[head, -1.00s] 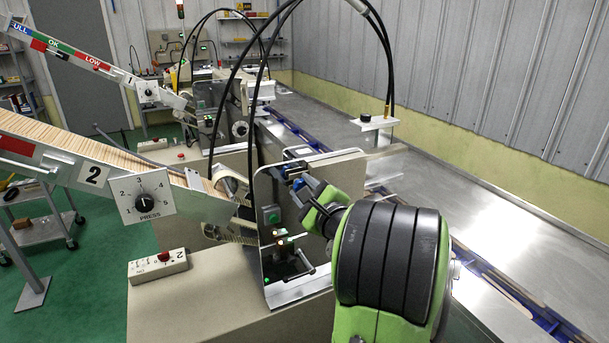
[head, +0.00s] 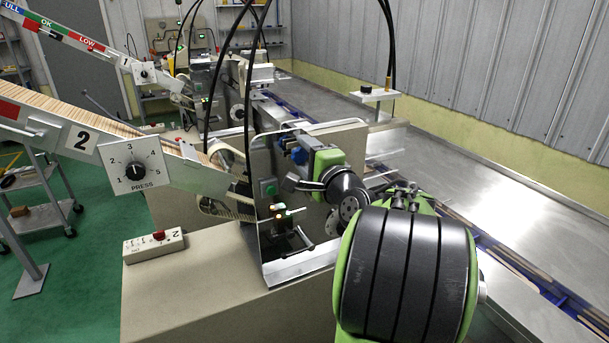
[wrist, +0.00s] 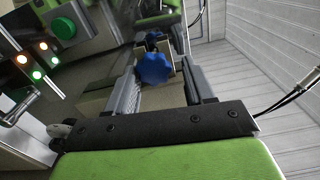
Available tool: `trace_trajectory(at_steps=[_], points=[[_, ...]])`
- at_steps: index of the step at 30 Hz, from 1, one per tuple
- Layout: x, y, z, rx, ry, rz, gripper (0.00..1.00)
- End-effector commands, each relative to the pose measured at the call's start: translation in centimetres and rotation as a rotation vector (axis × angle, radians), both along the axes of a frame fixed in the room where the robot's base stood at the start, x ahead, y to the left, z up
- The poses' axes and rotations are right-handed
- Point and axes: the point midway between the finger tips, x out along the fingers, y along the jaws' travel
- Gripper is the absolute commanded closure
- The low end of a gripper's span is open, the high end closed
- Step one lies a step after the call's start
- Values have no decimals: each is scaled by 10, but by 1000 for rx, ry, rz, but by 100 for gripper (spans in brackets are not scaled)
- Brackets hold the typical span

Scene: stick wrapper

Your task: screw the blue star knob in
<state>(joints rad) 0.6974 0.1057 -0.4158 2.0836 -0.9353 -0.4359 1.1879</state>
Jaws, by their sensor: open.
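The blue star knob (wrist: 154,68) shows in the wrist view, between the two grey fingers of my gripper (wrist: 158,72). The fingers are apart, with visible room beside the knob, and it is not gripped. A second, smaller blue part (wrist: 155,36) shows behind it. In the head view, a blue part (head: 299,155) shows on the machine's upright plate, just left of my green gripper (head: 312,158). My gripper and wrist hide part of that area, and I cannot tell how deep the knob's thread sits.
The upright plate (head: 262,160) carries a green button, which shows in the wrist view (wrist: 64,27), and small lit lamps (wrist: 42,46). A T-handle (head: 292,212) sits below. The press dial (head: 135,171) is at left. A long steel table (head: 450,150) lies at right.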

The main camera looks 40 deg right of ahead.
Motion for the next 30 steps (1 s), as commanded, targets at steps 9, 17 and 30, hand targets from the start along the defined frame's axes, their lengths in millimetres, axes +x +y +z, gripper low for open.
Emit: trace_trajectory(at_steps=[9,17,30], points=[[1,2,-8,-649,195,1,47],[0,-1,0,-1182,357,-12,47],[-1,-2,1,-1603,485,-21,47]])
